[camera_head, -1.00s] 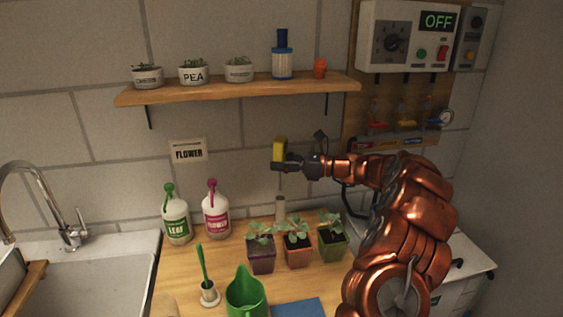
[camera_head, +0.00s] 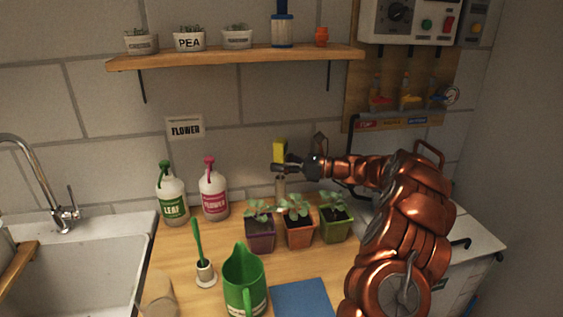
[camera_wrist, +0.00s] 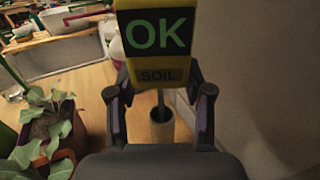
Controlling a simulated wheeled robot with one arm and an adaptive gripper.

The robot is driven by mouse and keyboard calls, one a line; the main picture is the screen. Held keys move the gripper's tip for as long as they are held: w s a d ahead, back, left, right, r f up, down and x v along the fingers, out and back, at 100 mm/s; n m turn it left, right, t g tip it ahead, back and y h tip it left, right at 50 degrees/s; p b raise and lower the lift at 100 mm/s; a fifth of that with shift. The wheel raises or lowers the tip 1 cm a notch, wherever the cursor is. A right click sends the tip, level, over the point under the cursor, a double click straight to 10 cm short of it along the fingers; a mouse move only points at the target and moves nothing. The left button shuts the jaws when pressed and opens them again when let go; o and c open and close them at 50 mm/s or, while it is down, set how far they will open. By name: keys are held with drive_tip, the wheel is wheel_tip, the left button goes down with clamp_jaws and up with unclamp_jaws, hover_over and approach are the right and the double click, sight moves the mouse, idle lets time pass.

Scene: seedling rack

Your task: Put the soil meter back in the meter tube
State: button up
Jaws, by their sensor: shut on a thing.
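The soil meter (camera_head: 280,151) has a yellow head. In the wrist view its dark screen (camera_wrist: 155,35) reads OK, with SOIL below. My gripper (camera_head: 278,169) is shut on it and holds it upright above the counter near the wall. The meter tube (camera_head: 280,188) is a narrow grey cylinder standing on the counter behind the seedlings. In the wrist view the meter's probe points down at the open top of the tube (camera_wrist: 161,132). I cannot tell how far the tip is inside it.
Potted seedlings in purple (camera_head: 261,236), orange (camera_head: 299,232) and green (camera_head: 336,228) pots stand just in front of the tube. LEAF (camera_head: 173,205) and FLOWER (camera_head: 214,203) bottles stand to its left. The wooden shelf (camera_head: 235,58) is above. A green watering can (camera_head: 243,283) is nearer.

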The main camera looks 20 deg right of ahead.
sight(281, 177)
drive_tip(key=shift+f+b, duration=0.55)
drive_tip(key=shift+f, duration=1.95)
drive_tip(key=shift+p, duration=0.35)
drive_tip(key=o, duration=1.4)
drive_tip(key=o, duration=0.4)
drive_tip(key=shift+c, duration=0.2)
drive_tip(key=shift+d, duration=0.15)
drive_tip(key=p+v, duration=0.2)
drive_tip(key=v, duration=0.5)
drive_tip(key=shift+s+d+p, duration=0.25)
drive_tip(key=shift+s+p, duration=0.05)
drive_tip(key=shift+p, duration=0.05)
